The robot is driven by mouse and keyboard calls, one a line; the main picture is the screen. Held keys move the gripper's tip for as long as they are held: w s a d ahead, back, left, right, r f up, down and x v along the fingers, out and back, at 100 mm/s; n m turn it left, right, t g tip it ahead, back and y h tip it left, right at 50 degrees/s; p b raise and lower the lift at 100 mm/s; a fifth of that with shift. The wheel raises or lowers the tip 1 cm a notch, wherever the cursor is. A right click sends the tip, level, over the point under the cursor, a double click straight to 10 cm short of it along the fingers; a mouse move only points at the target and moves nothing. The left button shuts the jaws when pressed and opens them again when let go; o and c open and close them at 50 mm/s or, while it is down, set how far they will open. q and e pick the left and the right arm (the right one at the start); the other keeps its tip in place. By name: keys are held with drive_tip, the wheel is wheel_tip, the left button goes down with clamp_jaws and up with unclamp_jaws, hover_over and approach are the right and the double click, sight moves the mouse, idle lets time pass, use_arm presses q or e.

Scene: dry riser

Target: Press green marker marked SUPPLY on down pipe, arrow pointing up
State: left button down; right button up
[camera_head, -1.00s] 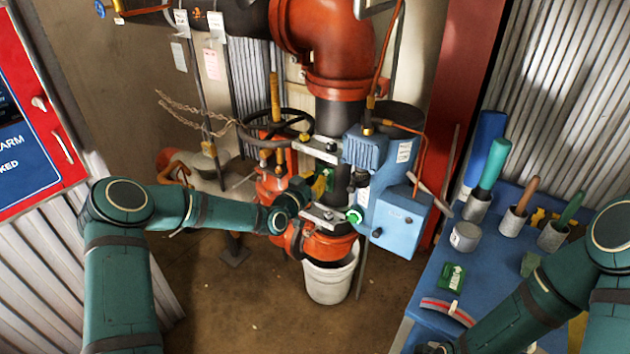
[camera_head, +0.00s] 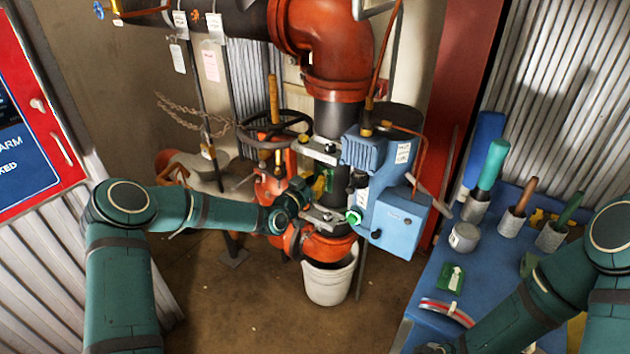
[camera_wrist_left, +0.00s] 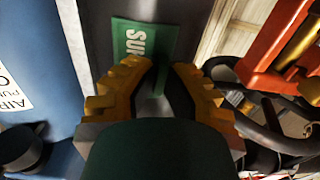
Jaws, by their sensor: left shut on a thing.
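The green marker (camera_wrist_left: 143,40) shows the white letters "SUP" in the left wrist view, and the rest of the word is hidden by my fingers. It lies in front of the dark down pipe (camera_wrist_left: 90,25); I cannot tell whether it touches. My left gripper (camera_wrist_left: 158,75) is shut on a green part of the marker. In the head view the marker (camera_head: 328,180) is a small green patch at the dark pipe (camera_head: 332,118), just right of my left gripper (camera_head: 306,188). Its arrow is not visible. My right gripper is out of view.
A second green marker with a white arrow (camera_head: 452,278) lies on the blue bench (camera_head: 425,310). A blue motor box (camera_head: 394,226) stands right of the pipe. A handwheel valve (camera_head: 275,125) stands left, and a white bucket (camera_head: 328,284) is below.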

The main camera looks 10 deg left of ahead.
use_arm(q)
drive_tip(key=c, duration=1)
unclamp_jaws()
drive_tip(key=v, duration=1.2)
drive_tip(key=s+d+f+n+g, duration=0.2)
drive_tip(key=s+d+f+g, duration=0.65)
drive_tip(key=f, duration=0.45)
drive_tip(key=s+d+f+n+g, duration=0.1)
drive_tip(key=s+f+g, duration=0.1)
drive_tip(key=s, duration=0.4)
drive_tip(key=s+d+f+n+g+y, duration=0.1)
drive_tip(key=s+f+g, duration=0.1)
drive_tip(key=s, duration=0.4)
drive_tip(key=s+d+f+n+g+y, duration=0.1)
drive_tip(key=s+f+g, duration=0.1)
drive_tip(key=s, duration=0.5)
drive_tip(key=shift+d+f+n+g, duration=0.3)
drive_tip(key=shift+d+f+g, duration=0.1)
drive_tip(key=shift+f, duration=0.35)
